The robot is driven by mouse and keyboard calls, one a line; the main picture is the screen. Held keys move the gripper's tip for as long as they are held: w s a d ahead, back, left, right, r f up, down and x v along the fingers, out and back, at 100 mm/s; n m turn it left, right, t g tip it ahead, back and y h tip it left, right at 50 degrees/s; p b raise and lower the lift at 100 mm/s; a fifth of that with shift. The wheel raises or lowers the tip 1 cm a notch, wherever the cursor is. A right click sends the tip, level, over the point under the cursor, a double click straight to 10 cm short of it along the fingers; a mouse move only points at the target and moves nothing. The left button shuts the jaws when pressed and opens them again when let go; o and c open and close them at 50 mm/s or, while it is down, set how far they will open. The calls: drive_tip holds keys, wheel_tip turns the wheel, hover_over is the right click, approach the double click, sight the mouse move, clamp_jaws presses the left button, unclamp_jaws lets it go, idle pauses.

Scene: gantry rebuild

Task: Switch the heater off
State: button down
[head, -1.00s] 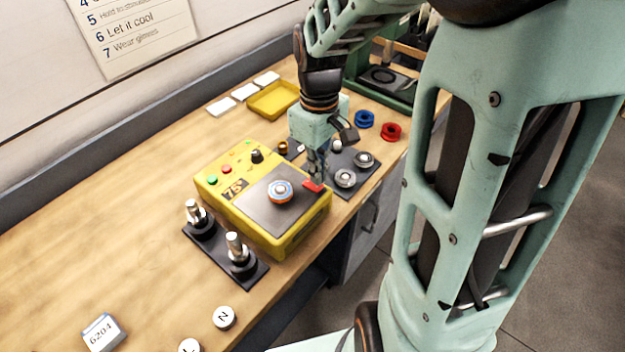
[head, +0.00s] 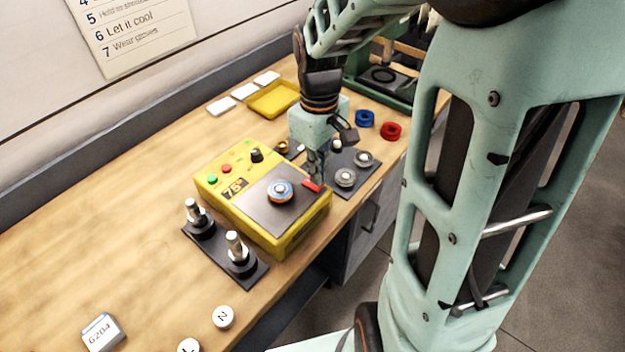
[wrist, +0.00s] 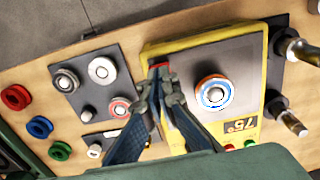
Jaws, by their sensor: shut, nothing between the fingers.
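The heater (head: 215,205) is a yellow box with a dark top plate and a 75° display. A bearing with a blue and orange ring (head: 279,191) sits on the plate. A red switch (head: 312,186) is at the heater's right end; in the wrist view its red part (wrist: 158,65) shows just beyond the fingertips. My gripper (head: 320,180) is shut and empty, pointing down right at the red switch. The fingers partly hide the switch, so I cannot tell whether they touch it. The fingertips also show in the wrist view (wrist: 165,80).
A dark plate with round metal parts (head: 345,178) lies right of the heater. A stand with two upright posts (head: 238,250) is in front. Blue (head: 364,119) and red rings (head: 391,131) and a yellow tray (head: 273,98) lie behind. The bench's left part is mostly clear.

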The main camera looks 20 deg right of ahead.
drive_tip(key=shift+f+b, duration=0.7)
drive_tip(key=shift+f, duration=0.3)
drive_tip(key=shift+r, duration=0.2)
wheel_tip(320, 180, up, 7)
drive_tip(key=p, duration=0.6)
drive_tip(key=shift+f, duration=0.1)
idle(0.6)
